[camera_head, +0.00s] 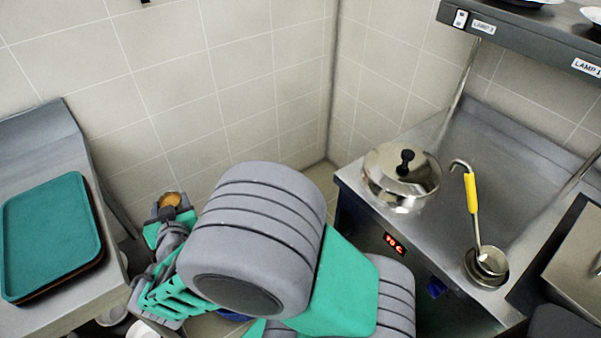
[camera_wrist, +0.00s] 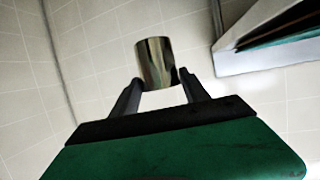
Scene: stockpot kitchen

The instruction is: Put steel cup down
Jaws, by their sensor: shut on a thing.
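The steel cup (camera_wrist: 156,62) is between the two fingers of my gripper (camera_wrist: 160,84) in the wrist view. It is shiny with brownish reflections, and my gripper is shut on it. In the head view my gripper (camera_head: 168,210) is at the lower left, just right of the counter with the trays. A round golden-brown surface (camera_head: 170,199) shows at its end, likely the cup, though it is small there. My own arm hides much of the middle of the head view.
A lidded steel pot (camera_head: 401,175) stands on the right steel counter (camera_head: 495,140). A yellow-handled ladle (camera_head: 472,200) rests in a round well beside it. White dishes (camera_head: 143,329) show low at left.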

